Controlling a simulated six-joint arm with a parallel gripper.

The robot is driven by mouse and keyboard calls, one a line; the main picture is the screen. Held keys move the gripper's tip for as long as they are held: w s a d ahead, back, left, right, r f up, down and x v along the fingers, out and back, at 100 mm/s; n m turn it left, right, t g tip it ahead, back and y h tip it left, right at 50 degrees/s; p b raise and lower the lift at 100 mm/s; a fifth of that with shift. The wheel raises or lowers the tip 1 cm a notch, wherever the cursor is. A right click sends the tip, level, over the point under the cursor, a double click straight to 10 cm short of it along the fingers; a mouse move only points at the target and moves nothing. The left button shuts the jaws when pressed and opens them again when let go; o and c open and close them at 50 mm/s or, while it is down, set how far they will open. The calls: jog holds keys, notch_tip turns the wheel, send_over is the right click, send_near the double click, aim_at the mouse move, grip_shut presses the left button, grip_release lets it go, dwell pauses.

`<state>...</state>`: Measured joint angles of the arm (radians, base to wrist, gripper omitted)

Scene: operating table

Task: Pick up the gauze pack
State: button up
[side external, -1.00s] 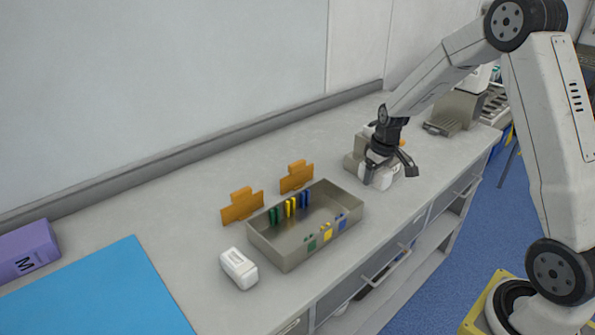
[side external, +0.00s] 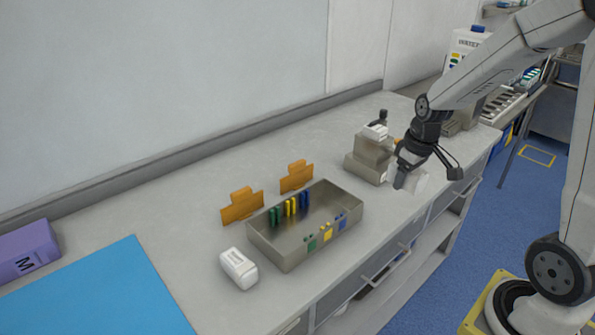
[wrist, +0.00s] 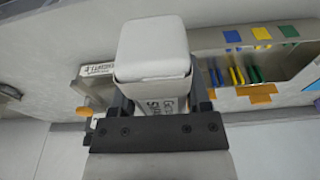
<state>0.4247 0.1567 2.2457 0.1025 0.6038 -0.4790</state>
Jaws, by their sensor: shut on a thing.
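My gripper (side external: 410,168) is shut on a white gauze pack (wrist: 152,50) with rounded edges. The pack fills the space between the fingers in the wrist view, with part of its printed side showing. In the side view the held pack (side external: 412,182) is partly hidden by the fingers and hangs tilted near the front edge of the counter, to the right of the metal tray.
A grey stepped holder (side external: 369,166) with a white item on top stands behind my gripper. A metal tray (side external: 270,248) with coloured clips, two orange holders and another white pack (side external: 239,268) are to the left. A blue mat (side external: 95,290) lies at front left.

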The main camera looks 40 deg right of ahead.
jog(key=shift+s, duration=0.1)
jog(key=shift+a, duration=0.1)
dwell(0.6)
jog(key=shift+w+a, duration=0.3)
jog(key=shift+w, duration=0.2)
jog(key=w+a+f, duration=0.1)
jog(key=w+a, duration=0.6)
jog(key=a, duration=0.5)
jog(key=w+a+f, duration=0.1)
jog(key=w+a, duration=0.5)
jog(key=a, duration=0.7)
jog(key=shift+w+a+f, duration=0.2)
jog(key=shift+w, duration=0.2)
jog(key=shift+f, duration=0.2)
